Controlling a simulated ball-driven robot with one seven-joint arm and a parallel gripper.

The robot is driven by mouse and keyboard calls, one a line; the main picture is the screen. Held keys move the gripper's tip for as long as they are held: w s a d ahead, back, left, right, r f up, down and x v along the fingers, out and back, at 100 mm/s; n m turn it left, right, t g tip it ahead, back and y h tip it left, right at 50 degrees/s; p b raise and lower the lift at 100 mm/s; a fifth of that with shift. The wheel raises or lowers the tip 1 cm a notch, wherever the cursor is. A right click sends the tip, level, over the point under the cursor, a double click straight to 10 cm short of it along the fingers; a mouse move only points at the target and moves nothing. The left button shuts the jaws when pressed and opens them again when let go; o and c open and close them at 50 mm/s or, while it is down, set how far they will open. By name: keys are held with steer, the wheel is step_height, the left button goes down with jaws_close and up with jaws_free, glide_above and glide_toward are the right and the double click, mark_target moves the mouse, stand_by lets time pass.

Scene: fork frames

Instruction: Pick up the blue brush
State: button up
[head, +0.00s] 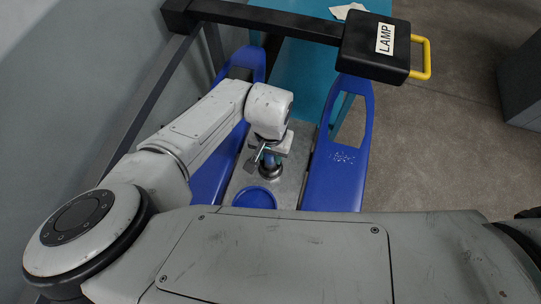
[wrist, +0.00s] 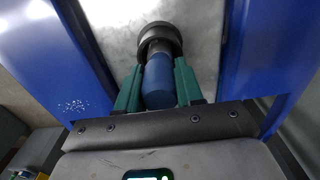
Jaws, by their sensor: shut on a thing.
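The blue brush has a blue cylindrical handle (wrist: 158,82) and a dark round end. In the wrist view it sits between the two green fingers of my gripper (wrist: 159,70), which is shut on the handle. The dark end points away from the gripper, toward a grey metal surface. I cannot tell whether it touches that surface. In the head view my gripper (head: 264,155) is above the grey surface between two blue side panels, and the brush's dark round end (head: 271,173) shows below it. My wrist hides part of the handle there.
The blue panels stand at left (head: 215,165) and right (head: 340,170) of the grey surface (head: 292,150). A round blue item (head: 254,197) lies nearer me. Open floor (head: 440,140) lies to the right.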

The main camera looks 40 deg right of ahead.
steer(key=shift+r+b, duration=0.6)
steer(key=shift+r, duration=4.45)
